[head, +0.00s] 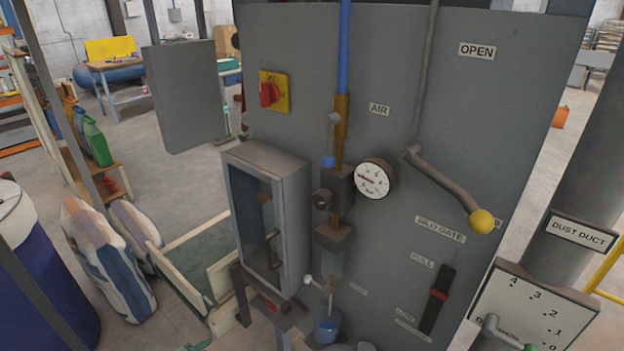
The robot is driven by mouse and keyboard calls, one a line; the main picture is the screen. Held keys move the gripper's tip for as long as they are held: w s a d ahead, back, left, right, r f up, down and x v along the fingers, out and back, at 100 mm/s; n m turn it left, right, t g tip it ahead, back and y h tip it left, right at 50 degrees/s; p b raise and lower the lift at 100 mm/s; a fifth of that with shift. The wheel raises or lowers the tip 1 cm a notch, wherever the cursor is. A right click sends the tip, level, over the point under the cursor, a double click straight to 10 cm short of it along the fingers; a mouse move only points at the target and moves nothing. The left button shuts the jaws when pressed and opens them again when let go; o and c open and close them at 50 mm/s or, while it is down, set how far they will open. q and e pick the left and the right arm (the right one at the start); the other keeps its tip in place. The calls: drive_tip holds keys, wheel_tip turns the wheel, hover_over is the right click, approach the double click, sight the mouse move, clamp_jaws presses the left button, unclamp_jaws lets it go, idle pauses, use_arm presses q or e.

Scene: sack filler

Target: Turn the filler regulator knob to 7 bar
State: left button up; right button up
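The pressure gauge (375,178) is a round white dial with small marks, on the front of the grey filler cabinet (340,60). Its needle is too small to read surely. Left of it is the dark regulator block (339,186) on the air line. A dark round knob (322,199) sticks out from the block's left side; I cannot read any setting on it. The AIR label (379,110) is above the gauge. Neither of my grippers is in view.
A blue air pipe (344,45) runs down to the block, with a blue-tipped lever (329,161) close above the knob. A glass-fronted box (258,225) stands close on the left. A yellow-balled gate lever (481,221) juts out at the right.

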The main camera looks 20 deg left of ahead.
use_arm(q)
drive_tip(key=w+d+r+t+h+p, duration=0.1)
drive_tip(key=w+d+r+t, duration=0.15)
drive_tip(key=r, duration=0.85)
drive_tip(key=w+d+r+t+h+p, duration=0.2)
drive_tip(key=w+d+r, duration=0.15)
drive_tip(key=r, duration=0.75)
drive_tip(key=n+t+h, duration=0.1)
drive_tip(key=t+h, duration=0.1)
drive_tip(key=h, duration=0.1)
approach(318, 204)
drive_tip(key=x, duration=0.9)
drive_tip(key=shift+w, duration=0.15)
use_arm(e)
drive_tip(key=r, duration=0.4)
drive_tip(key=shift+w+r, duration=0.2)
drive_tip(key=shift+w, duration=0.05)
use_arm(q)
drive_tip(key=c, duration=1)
